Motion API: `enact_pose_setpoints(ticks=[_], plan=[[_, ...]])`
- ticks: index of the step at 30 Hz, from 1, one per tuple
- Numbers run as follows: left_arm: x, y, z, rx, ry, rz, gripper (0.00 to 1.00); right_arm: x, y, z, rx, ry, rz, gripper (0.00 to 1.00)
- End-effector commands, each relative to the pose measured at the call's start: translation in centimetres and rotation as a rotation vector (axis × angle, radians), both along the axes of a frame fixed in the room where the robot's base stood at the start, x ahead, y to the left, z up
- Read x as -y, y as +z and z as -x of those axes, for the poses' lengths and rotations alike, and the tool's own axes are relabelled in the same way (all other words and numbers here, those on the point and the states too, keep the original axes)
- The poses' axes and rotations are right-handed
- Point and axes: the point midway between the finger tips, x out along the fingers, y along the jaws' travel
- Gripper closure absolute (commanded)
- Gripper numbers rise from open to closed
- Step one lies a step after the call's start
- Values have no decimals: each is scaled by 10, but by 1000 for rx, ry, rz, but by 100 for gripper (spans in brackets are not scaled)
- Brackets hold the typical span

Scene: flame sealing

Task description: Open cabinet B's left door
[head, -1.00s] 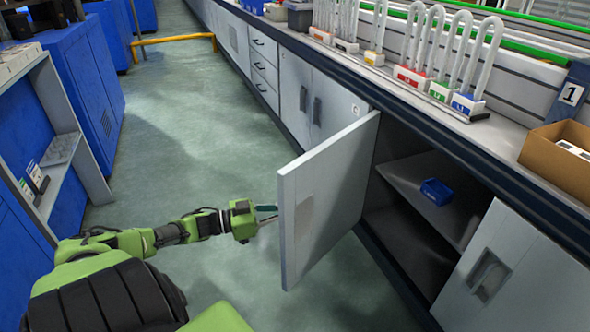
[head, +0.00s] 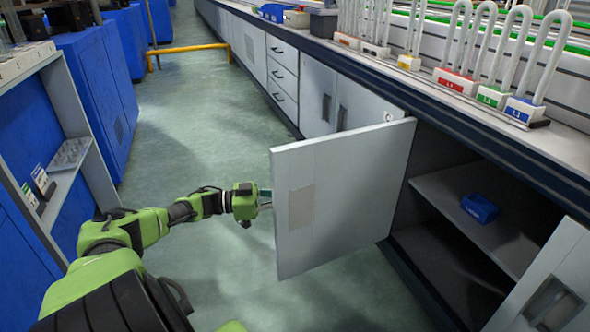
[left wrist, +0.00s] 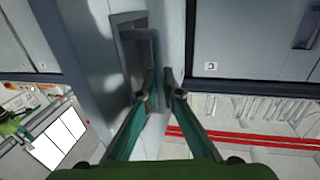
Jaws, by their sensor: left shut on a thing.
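The left door (head: 345,195) of the open cabinet stands swung out into the aisle, its inner face toward me. My left gripper (head: 265,199) is at the door's free left edge, its fingertips partly hidden behind the door. In the left wrist view the green fingers (left wrist: 159,88) are closed on the door's dark handle (left wrist: 143,62). The right door (head: 548,295) of the same cabinet is shut at the lower right. No letter shows on this cabinet in the head view. My right gripper is not in view.
Inside the cabinet a blue bin (head: 479,208) sits on a shelf (head: 450,205). The counter (head: 440,95) above holds racks with looped tubes. A shelf unit (head: 75,150) and blue cabinets stand on the left.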

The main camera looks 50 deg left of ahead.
Motion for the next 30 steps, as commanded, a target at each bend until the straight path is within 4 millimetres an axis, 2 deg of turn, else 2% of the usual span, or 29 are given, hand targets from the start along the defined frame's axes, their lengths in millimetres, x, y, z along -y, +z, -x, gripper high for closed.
enact_pose_setpoints(ticks=[7, 8, 19, 23, 30], plan=[[0, -1, 0, -3, 1, -1, 100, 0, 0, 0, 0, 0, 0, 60], [0, -1, 0, -3, 1, -1, 87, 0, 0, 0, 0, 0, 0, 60], [-2, -1, 3, -3, 1, -1, 87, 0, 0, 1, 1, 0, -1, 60], [-11, -2, 15, -6, 3, -2, 87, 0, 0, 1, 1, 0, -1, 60], [-40, -2, 57, -7, 3, -2, 87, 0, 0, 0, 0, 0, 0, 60]])
